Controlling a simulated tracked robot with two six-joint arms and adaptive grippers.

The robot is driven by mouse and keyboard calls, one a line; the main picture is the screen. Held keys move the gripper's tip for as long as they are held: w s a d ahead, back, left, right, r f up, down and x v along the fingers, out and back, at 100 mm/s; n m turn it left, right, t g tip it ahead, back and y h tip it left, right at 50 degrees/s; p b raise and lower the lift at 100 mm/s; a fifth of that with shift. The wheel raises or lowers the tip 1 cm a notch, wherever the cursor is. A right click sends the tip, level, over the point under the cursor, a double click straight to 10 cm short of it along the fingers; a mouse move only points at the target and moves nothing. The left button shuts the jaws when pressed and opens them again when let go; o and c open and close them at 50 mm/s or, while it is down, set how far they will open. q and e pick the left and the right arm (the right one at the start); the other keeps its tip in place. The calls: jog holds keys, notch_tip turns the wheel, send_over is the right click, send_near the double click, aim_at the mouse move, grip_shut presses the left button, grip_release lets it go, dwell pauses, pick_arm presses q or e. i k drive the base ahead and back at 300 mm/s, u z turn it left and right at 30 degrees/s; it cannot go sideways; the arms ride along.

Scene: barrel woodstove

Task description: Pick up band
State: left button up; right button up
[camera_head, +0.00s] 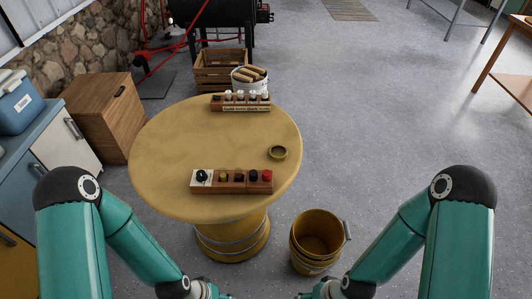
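The band (278,152) appears to be the small, dark yellow ring lying on the right part of the round yellow table (165,150). It lies flat and apart from the other things on the table. Neither touches the band.
A wooden block with knobs (231,181) sits at the table's near side. A yellow bucket (318,235) stands on the floor at right. The table's middle is clear.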

aim_at(274, 158)
jog(key=z, duration=0.45)
jog(key=i, duration=0.2)
jog(key=u, duration=2.75)
jog(key=k, duration=0.5)
jog(key=z, duration=1.05)
jog(key=i, duration=0.5)
jog(key=z, duration=0.3)
